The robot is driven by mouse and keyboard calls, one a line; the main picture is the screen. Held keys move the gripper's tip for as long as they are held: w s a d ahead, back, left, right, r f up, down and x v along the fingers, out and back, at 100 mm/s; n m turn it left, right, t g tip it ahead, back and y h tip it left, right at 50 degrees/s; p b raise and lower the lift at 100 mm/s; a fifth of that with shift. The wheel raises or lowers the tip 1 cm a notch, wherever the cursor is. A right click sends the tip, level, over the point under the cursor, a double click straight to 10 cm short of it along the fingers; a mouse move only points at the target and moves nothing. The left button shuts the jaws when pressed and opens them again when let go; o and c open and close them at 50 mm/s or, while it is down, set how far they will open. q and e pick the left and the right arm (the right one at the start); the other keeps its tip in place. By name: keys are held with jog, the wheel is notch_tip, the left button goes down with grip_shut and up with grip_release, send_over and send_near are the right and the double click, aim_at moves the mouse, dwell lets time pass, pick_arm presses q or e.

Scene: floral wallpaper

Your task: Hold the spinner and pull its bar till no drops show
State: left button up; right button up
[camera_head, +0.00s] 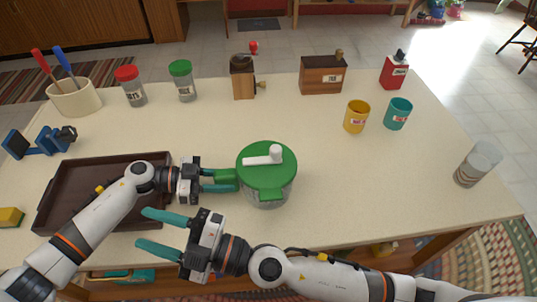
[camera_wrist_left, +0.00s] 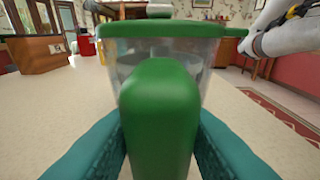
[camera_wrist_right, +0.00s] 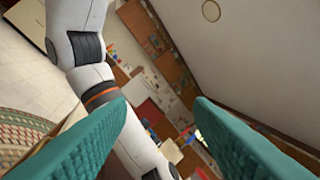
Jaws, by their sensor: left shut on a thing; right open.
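The spinner has a clear bowl (camera_head: 268,194), a green lid (camera_head: 255,178) and a white bar (camera_head: 263,159) with a round knob on top. It stands upright on the table. My left gripper (camera_head: 222,181) is shut on the spinner's green side handle (camera_wrist_left: 158,115). In the left wrist view the clear bowl (camera_wrist_left: 207,75) is behind the handle, and I cannot make out drops. My right gripper (camera_head: 152,230) is open and empty, left of and nearer than the spinner, pointing left. Its open fingers (camera_wrist_right: 160,130) also show in the right wrist view, with no spinner between them.
A brown tray (camera_head: 55,207) lies under my left arm. Jars, a grinder (camera_head: 243,78), a wooden box (camera_head: 322,76) and a red container (camera_head: 393,72) stand at the back. Yellow (camera_head: 356,117) and teal (camera_head: 397,114) cups and a glass (camera_head: 477,165) stand right. Table right of the spinner is clear.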

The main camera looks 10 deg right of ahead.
jog(key=a+f+n+g+h, duration=0.1)
jog(key=a+n+g, duration=0.1)
jog(key=n+g, duration=0.4)
notch_tip(320, 180, up, 9)
jog(key=n+h, duration=1.1)
jog(key=h, duration=0.8)
send_over(275, 148)
notch_tip(275, 148, down, 10)
jog(key=shift+f, duration=0.1)
jog(key=c, duration=0.9)
